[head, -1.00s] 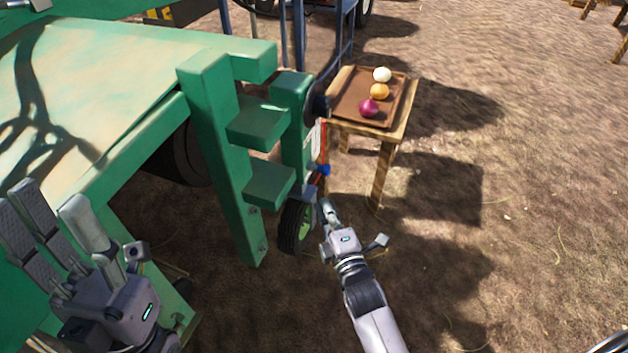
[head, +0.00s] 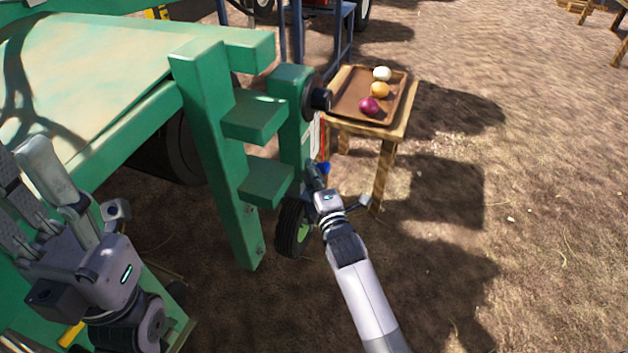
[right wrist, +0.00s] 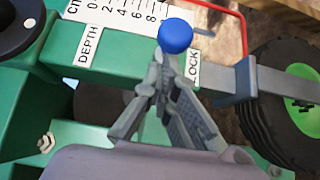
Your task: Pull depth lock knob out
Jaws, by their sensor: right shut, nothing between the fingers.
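The blue depth lock knob (right wrist: 175,36) is in the right wrist view, in front of the depth scale and beside the white LOCK label (right wrist: 193,68). In the head view the knob (head: 323,168) is a small blue spot beside the green frame. My right gripper (right wrist: 168,62) is shut and empty. Its tips are just below the knob in the wrist view; I cannot tell whether they touch it. In the head view the right gripper (head: 312,174) is just lower left of the knob. My left gripper (head: 22,160) is open at the left edge, its fingers partly cut off.
The green machine frame (head: 220,160) with its steps stands left of the right gripper. A small wheel (head: 292,228) is below the knob. A wooden table (head: 395,128) with a tray of onions (head: 344,97) stands behind. Bare ground is free to the right.

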